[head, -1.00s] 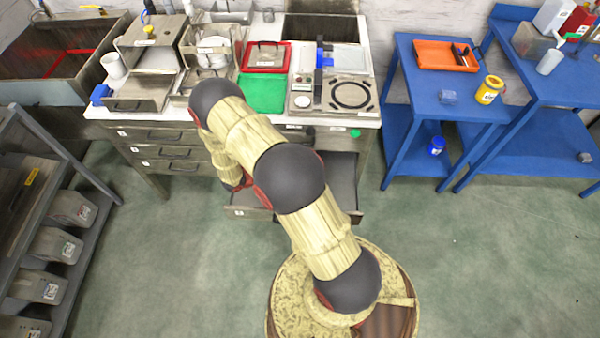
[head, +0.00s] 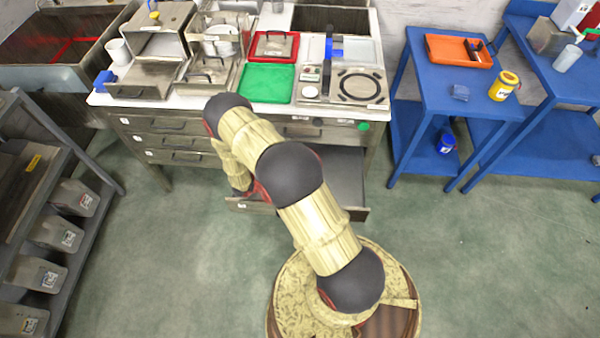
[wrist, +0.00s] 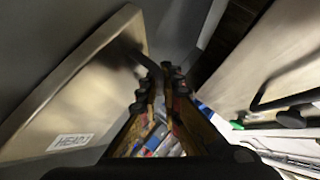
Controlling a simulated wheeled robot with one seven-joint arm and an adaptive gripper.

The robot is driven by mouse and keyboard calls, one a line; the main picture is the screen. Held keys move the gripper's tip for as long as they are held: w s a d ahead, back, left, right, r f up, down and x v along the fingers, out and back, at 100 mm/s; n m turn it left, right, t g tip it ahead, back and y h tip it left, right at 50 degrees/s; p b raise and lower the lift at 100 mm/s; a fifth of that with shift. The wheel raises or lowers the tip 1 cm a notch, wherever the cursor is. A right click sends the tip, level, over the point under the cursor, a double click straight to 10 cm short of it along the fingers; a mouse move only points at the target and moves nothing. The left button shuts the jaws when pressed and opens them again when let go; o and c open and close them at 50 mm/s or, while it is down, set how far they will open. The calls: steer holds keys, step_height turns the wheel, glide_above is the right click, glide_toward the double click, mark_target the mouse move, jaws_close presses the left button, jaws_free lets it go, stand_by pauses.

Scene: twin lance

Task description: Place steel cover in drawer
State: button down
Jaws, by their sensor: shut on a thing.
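The plate lies on the left side of that view, tilted; the grip itself is dark and partly hidden. The open drawer (head: 352,178) sticks out from the bench, low, behind my arm. Its inside shows grey and bare at the right; its left part is hidden by my arm.
A closed drawer front with a black handle (wrist: 285,100) stands close to my gripper at the right. The bench top holds a red tray (head: 293,38), a green tray (head: 267,84) and a hot plate (head: 360,87). A blue table (head: 428,86) stands to the right. The floor is clear.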

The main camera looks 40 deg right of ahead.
steer(key=c, duration=2.1)
jaws_free()
steer(key=shift+o, duration=0.6)
